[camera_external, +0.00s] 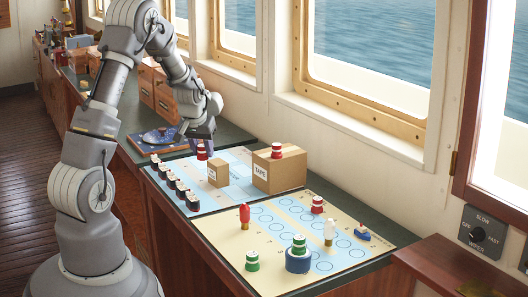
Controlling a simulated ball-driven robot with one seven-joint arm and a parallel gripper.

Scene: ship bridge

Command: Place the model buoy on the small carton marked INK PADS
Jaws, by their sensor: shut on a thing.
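My gripper (205,146) points down over the chart, just behind and left of the small carton. It is shut on a red and white model buoy (201,153), whose upper part is partly hidden by the fingers. The buoy appears upright; I cannot tell its exact height above the chart. The small brown carton (218,174) stands on the blue chart with a white label on its front, too small to read. Its top looks bare.
A larger carton marked TAPE (285,175) stands to the right, with a red and white buoy (276,150) on top. Several dark and white pieces (180,190) line the chart's left side. More buoys and a blue boat (362,233) stand on the front chart (220,230).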

